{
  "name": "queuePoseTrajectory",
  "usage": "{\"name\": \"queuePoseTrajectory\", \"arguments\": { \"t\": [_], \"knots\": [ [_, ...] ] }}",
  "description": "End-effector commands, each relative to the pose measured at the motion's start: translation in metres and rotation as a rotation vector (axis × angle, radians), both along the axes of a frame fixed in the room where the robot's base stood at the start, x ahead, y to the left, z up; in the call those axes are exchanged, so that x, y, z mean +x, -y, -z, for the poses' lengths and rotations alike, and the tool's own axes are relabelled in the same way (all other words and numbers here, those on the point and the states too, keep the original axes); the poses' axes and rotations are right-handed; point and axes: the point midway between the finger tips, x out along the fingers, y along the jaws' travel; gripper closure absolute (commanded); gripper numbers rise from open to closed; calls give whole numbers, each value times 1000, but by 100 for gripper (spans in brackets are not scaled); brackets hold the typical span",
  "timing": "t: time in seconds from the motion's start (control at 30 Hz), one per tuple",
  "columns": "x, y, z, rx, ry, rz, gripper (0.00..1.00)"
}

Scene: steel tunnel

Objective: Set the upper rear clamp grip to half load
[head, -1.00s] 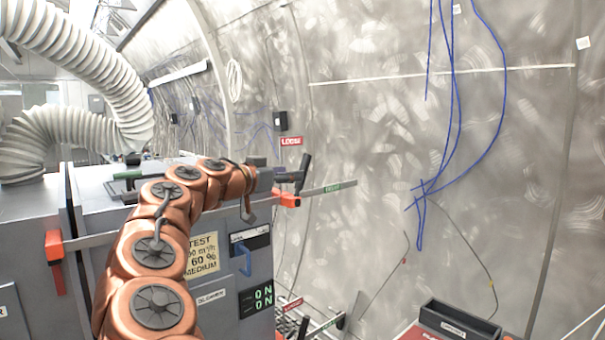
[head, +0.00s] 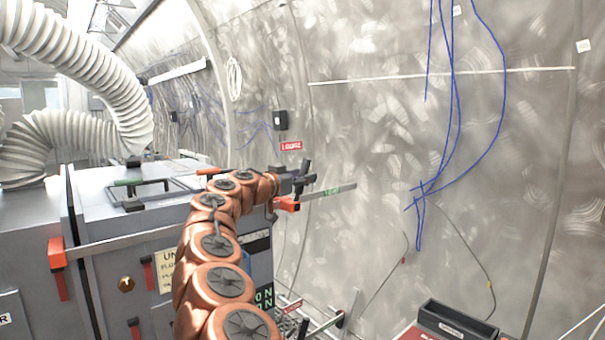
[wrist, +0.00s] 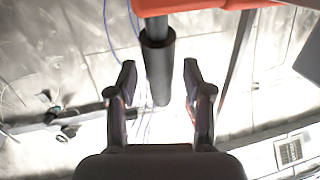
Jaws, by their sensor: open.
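The upper rear clamp's orange-red jaw (head: 286,203) sits at the cabinet's rear right edge, with its bar (head: 332,191) running right and bearing green lettering. In the wrist view its black cylindrical grip (wrist: 158,70) hangs below the orange-red clamp body (wrist: 205,4). My gripper (wrist: 158,78) is open, with one finger on each side of the grip; gaps show on both sides in the picture. In the head view my gripper (head: 298,180) is small and overlaps the clamp, so contact is unclear. A red tag (head: 291,146) above seems to read LOOSE.
The grey cabinet (head: 105,300) carries another red clamp (head: 57,254) at left. A lower clamp bar (head: 324,326) shows below. White ribbed ducts (head: 85,45) hang at upper left. Blue cables (head: 455,120) run down the wall. A dark tray (head: 457,325) stands at lower right.

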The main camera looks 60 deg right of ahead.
Motion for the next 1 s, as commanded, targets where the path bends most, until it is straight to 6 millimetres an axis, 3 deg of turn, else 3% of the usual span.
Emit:
{"name": "queuePoseTrajectory", "arguments": {
  "t": [0.43,0.9,1.0],
  "knots": [
    [-1,7,0,-1,1,0,49],
    [-1,7,0,0,1,0,98],
    [-1,7,0,0,1,0,100]
  ]
}}
